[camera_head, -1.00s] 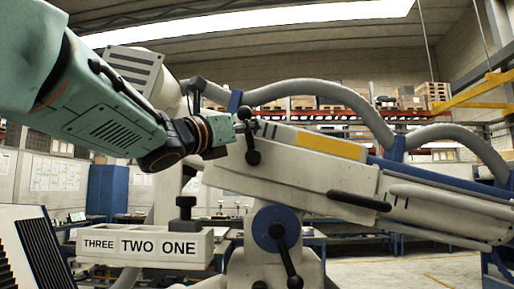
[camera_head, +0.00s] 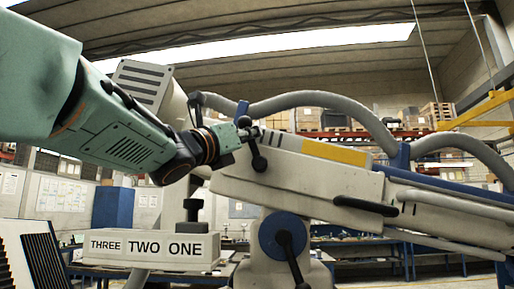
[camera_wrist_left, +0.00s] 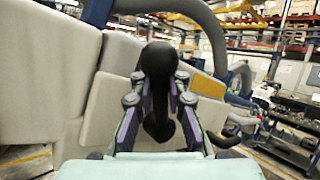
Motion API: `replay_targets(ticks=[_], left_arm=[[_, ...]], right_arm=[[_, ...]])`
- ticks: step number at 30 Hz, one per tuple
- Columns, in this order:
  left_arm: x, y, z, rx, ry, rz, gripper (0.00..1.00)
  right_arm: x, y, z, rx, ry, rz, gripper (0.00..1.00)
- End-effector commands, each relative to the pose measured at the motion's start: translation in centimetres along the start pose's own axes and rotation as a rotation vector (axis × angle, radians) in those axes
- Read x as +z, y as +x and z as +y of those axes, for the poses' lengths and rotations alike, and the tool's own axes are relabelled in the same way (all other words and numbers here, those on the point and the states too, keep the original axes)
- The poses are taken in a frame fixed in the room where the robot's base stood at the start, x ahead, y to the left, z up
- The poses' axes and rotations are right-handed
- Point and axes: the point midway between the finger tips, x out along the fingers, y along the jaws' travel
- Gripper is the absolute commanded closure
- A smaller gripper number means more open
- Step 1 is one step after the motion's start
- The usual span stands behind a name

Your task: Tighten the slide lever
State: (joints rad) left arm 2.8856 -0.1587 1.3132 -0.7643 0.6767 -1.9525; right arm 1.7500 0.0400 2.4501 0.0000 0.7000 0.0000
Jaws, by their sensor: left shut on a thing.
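The slide lever (camera_head: 257,152) is a black bar with a ball at each end, on the front end of the pale microscope arm (camera_head: 285,178). It stands tilted, its top end a little left of its bottom end. My left gripper (camera_head: 240,132) reaches in from the left and is shut on the upper part of the lever. In the left wrist view, the dark lever (camera_wrist_left: 158,65) stands between the two finger pads of my gripper (camera_wrist_left: 160,103). The fingers hide part of the lever in the head view. My right gripper is not in view.
A blue hub (camera_head: 283,238) with a black handle sits below the arm. A pale block marked THREE TWO ONE (camera_head: 150,249), with a black knob (camera_head: 193,208), stands lower left. Another black handle (camera_head: 365,206) lies along the arm's side. Thick grey hoses (camera_head: 340,104) arch above.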

Motion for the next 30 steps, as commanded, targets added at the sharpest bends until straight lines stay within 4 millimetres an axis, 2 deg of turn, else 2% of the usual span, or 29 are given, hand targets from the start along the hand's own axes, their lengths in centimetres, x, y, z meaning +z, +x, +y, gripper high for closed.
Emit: replay_targets(ticks=[2,3,12,23,30], left_arm=[[-0.1,-0.1,0.0,0.001,0.001,0.002,1.00],[-0.1,-0.1,0.0,0.001,0.001,0.002,0.86],[-0.1,0.0,0.0,0.000,0.001,0.002,0.62],[-0.2,0.0,0.1,0.001,0.001,0.005,0.62],[0.1,0.3,-0.2,-0.007,0.032,0.032,0.62]], right_arm=[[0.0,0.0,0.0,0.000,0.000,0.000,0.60],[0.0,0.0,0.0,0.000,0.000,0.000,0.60],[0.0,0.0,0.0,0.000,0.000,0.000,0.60],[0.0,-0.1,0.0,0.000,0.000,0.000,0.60],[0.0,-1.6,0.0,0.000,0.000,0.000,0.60]])
